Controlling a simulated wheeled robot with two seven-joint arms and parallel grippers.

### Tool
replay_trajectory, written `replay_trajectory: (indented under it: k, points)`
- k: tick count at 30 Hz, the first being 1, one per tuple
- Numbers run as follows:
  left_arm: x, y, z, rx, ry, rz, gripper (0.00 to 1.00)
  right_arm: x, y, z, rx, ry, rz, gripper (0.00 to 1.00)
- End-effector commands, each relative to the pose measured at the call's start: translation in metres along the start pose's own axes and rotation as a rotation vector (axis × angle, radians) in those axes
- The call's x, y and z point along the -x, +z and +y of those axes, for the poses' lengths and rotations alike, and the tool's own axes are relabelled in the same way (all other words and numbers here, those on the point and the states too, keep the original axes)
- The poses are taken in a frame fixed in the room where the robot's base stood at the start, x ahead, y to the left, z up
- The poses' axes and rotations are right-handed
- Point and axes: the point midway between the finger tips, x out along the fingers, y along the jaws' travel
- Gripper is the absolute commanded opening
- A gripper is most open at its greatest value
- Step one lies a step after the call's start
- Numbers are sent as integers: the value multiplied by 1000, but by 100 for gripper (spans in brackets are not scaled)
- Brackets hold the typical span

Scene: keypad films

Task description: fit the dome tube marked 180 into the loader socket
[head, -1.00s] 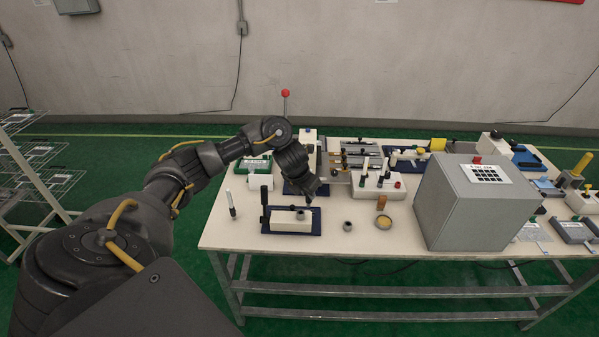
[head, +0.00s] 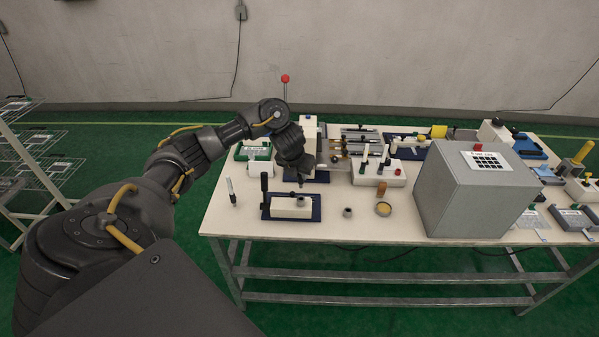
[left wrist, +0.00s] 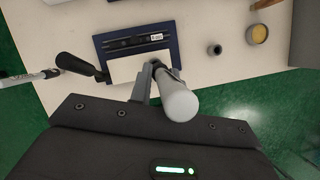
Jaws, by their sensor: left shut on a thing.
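My left gripper (head: 301,181) points down just behind a blue-based device with a black lever and a white block (head: 291,205). In the left wrist view, the fingers (left wrist: 156,80) are shut on a pale grey tube with a rounded white end (left wrist: 180,104). The tube's end faces the camera; no number can be read on it. The device shows beyond it in that view, with its dark blue base (left wrist: 176,32) and labelled black strip. I cannot tell whether the tube touches the device or where the socket opening is. My right gripper is out of view.
A large grey box (head: 470,200) blocks the right. Other fixtures crowd the back.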

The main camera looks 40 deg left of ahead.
Motion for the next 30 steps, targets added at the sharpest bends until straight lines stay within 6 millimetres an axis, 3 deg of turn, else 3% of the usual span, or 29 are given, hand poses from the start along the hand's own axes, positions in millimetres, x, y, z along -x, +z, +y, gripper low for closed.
replay_trajectory:
  k: [12,30]
  points:
    - [-36,-15,0,-1,0,0,0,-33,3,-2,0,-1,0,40]
    - [-38,-16,0,0,0,0,0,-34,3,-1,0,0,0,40]
